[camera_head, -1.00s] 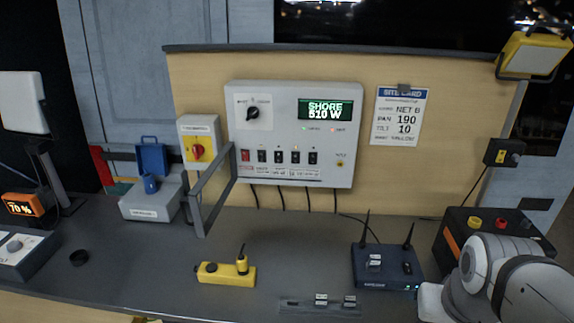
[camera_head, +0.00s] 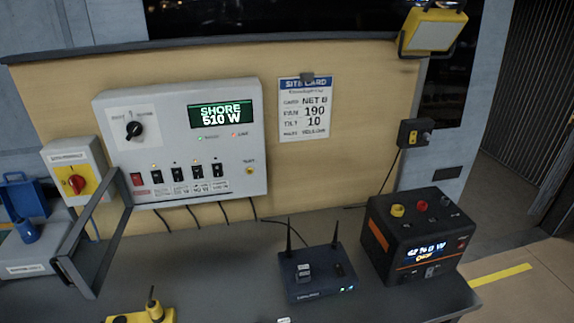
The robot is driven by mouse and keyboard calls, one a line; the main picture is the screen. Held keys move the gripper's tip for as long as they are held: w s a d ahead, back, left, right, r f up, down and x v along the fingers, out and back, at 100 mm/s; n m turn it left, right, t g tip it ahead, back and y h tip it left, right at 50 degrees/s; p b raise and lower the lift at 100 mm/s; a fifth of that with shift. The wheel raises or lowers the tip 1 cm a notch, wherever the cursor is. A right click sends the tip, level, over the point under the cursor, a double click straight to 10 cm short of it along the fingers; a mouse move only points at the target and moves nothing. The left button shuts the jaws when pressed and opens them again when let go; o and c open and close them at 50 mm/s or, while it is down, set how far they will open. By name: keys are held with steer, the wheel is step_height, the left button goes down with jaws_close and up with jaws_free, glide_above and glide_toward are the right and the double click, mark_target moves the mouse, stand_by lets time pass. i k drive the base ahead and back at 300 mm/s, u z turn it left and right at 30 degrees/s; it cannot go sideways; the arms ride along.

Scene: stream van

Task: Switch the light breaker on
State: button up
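The grey breaker panel (camera_head: 180,110) is mounted on the tan back board. Its green display (camera_head: 220,114) reads SHORE 510 W. A red switch (camera_head: 137,179) and a row of black breakers (camera_head: 177,174) run along its lower part. Small labels sit under the breakers, too small to read surely, so I cannot tell which is the light breaker or how it is set. A black rotary knob (camera_head: 133,129) is at the panel's upper left. My gripper is not in this view.
A grey open frame (camera_head: 88,243) juts out at the panel's lower left. A yellow-red rotary switch (camera_head: 76,182) is left of it. A blue router (camera_head: 318,272) with antennas and a black power station (camera_head: 415,238) stand on the bench. A yellow lamp (camera_head: 434,30) is upper right.

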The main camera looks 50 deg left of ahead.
mark_target(177, 174)
steer(key=z, duration=0.55)
steer(key=k, duration=1.6)
steer(key=u, duration=2.45)
steer(key=i, duration=1)
steer(key=u, duration=0.05)
